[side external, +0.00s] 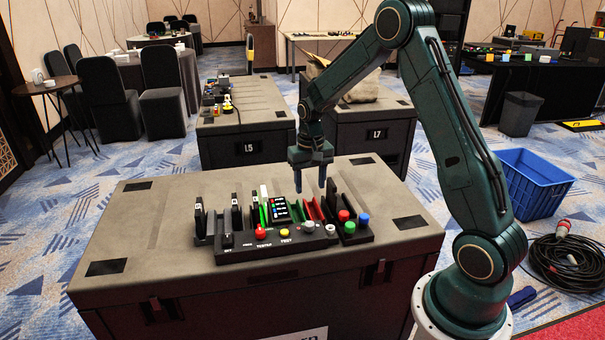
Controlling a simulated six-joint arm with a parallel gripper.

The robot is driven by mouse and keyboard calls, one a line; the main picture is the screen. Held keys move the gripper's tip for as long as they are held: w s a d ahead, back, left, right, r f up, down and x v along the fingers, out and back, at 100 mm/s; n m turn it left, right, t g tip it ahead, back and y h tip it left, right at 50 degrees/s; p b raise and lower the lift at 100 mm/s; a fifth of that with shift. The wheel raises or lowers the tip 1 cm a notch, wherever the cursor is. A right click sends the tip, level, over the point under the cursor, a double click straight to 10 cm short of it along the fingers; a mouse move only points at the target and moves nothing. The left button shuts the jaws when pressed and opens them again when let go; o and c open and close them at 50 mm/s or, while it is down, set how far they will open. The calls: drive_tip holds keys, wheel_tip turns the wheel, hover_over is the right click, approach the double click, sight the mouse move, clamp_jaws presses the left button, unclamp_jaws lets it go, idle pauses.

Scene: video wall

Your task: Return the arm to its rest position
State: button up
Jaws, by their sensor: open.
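My gripper (311,180) hangs from my green arm with its fingers pointing down. The fingers are apart and nothing shows between them. It is above the case top (160,225), over the back part of a black control panel (240,254). To the right, a small black block holds red, green and blue buttons (349,227). The exact gap between the fingertips and the panel parts is hard to tell.
Black upright pieces (199,217) stand along the panel's left. Cases marked L5 (248,147) and L7 (376,134) stand behind. A blue crate (536,185) and a coiled cable (570,268) lie on the floor at right. The case top's left side is clear.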

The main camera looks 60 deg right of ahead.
drive_tip(key=s+a+r+n+t, duration=0.1)
drive_tip(key=s+a+r+n, duration=0.1)
drive_tip(key=s+a+r, duration=0.45)
drive_tip(key=s+a+r+n+t, duration=0.1)
drive_tip(key=a+r, duration=0.2)
drive_tip(key=r, duration=0.6)
drive_tip(key=s+a+r+n+t, duration=0.1)
drive_tip(key=s+a, duration=0.3)
drive_tip(key=s, duration=0.4)
drive_tip(key=s+a+r+n+t, duration=0.2)
drive_tip(key=s+a+r+n, duration=0.1)
drive_tip(key=s, duration=0.6)
drive_tip(key=shift+a+r+t, duration=0.3)
drive_tip(key=shift+a+r, duration=0.1)
drive_tip(key=shift+a, duration=0.2)
drive_tip(key=shift+c, duration=0.4)
